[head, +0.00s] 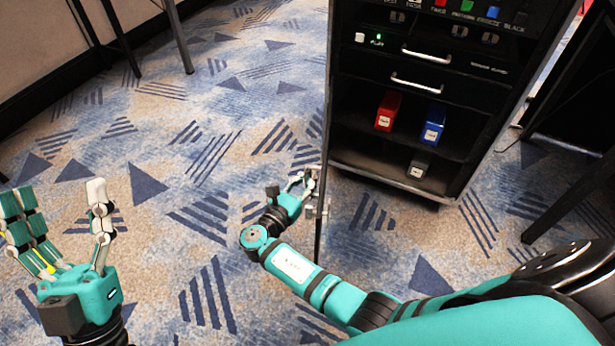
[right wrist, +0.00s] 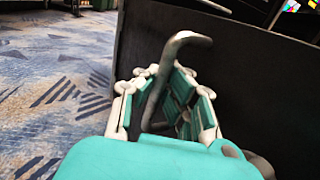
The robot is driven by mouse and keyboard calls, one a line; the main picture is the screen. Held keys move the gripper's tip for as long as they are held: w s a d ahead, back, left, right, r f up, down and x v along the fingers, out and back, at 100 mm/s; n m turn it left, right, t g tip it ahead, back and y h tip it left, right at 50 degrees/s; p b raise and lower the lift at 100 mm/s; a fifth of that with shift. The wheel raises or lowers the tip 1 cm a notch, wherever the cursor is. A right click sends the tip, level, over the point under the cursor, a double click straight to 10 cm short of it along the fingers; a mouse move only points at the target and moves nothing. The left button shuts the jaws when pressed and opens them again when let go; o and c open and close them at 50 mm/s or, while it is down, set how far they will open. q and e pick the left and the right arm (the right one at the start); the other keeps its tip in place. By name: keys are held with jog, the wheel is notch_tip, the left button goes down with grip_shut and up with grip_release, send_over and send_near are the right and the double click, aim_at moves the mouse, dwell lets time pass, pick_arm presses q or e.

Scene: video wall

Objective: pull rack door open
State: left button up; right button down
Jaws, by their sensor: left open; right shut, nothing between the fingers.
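The black rack (head: 342,160) stands at the top right of the head view with its front exposed. Its door (head: 320,238) is swung out towards me and shows nearly edge-on; in the right wrist view it is a dark panel (right wrist: 255,85). A grey bent handle (right wrist: 163,82) stands out from the door. My right gripper (head: 298,187) is at the handle, its fingers shut around or beside the bar; the exact contact is unclear. My left gripper (head: 62,215) is open and empty at the lower left, far from the door.
Inside the rack are a red box (head: 388,111), a blue box (head: 433,124), a grey box (head: 419,164) and silver drawer handles (head: 426,55). Black stand legs (head: 178,35) are at the top left. The patterned carpet (head: 200,130) left of the door is clear.

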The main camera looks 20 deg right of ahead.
jog(key=shift+s+a+f, duration=0.15)
jog(key=shift+a+f, duration=0.1)
jog(key=shift+a, duration=0.1)
jog(key=c, duration=1.6)
grip_release()
jog(key=shift+r, duration=0.15)
jog(key=shift+c, duration=0.2)
pick_arm(q)
jog(key=shift+a, duration=0.15)
